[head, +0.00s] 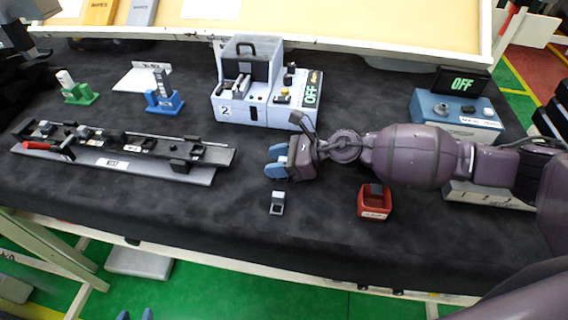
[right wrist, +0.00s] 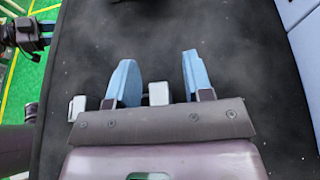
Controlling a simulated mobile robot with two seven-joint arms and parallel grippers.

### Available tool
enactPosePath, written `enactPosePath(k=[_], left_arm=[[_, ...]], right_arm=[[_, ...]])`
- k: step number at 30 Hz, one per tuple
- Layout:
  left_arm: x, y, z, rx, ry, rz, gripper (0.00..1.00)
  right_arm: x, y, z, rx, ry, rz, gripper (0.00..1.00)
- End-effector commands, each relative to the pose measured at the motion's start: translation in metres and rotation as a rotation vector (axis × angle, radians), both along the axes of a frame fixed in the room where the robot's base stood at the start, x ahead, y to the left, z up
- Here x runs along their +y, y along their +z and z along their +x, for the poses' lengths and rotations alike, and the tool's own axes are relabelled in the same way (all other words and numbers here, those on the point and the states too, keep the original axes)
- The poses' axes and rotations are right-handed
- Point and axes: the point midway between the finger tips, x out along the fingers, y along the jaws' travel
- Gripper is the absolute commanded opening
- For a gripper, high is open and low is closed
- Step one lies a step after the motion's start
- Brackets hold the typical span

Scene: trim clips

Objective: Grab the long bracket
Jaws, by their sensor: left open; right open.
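I cannot tell for certain which thing is the long bracket. A small grey piece (right wrist: 158,93) shows between the fingers of my right gripper (right wrist: 158,75) in the right wrist view, mostly hidden by the gripper body. In the head view my right gripper (head: 276,161) is open over the black mat, its blue fingers pointing left. A small grey clip (head: 278,204) stands on the mat just in front of it; a grey piece (right wrist: 77,106) also shows left of the fingers in the wrist view. Only the blue fingertips of my left gripper (head: 136,315) show, apart, at the bottom edge.
A long black fixture (head: 208,154) with a red lever lies left. Green (head: 80,96) and blue (head: 165,103) stands hold upright pieces. A white station (head: 232,112) marked 2 stands behind the right gripper. A red holder (head: 375,203) and a blue "OFF" box (head: 455,118) are right.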

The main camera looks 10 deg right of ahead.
Motion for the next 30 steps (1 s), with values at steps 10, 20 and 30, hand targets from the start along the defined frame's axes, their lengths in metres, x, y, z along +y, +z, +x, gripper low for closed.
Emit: enactPosePath(k=[10,20,30], left_arm=[[0.000,-0.001,0.000,0.002,0.001,-0.001,0.43],[-0.001,0.001,0.001,-0.002,0.001,-0.002,0.43],[-0.001,0.009,0.003,-0.012,0.001,-0.002,0.43]], right_arm=[[0.002,-0.001,0.001,0.000,0.000,0.000,0.34],[0.002,-0.001,0.000,0.000,0.000,0.000,0.00],[0.002,0.015,0.001,-0.005,0.001,-0.001,0.00]])
